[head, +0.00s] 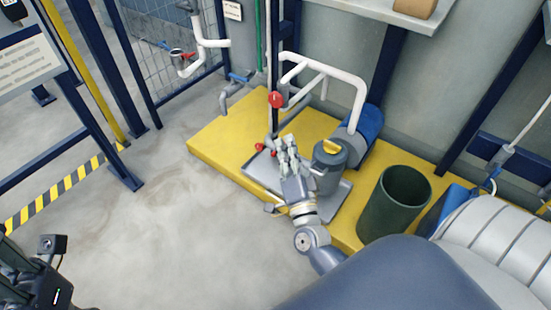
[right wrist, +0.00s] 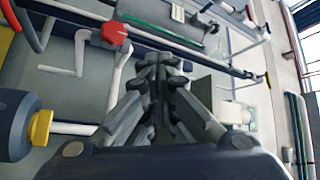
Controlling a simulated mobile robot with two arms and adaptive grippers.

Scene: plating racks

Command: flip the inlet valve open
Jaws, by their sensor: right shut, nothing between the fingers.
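My right gripper (head: 284,146) is shut and empty above the grey tray of the pump skid, left of the grey pump (head: 329,168) with its yellow cap. A red valve knob (head: 275,99) sits on the upright pipe just beyond the fingertips. Two small red handles (head: 260,147) show low beside the fingers. I cannot tell which red part is the inlet valve. In the right wrist view the shut fingers (right wrist: 160,65) point up the picture, and a red knob (right wrist: 115,32) is to their upper left, apart from them.
White pipes (head: 350,80) rise behind the pump. A dark green bin (head: 396,200) stands right of it on the yellow platform (head: 215,145). Another pipe with a red lever (head: 188,55) is by the mesh fence. The floor at left (head: 150,230) is clear.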

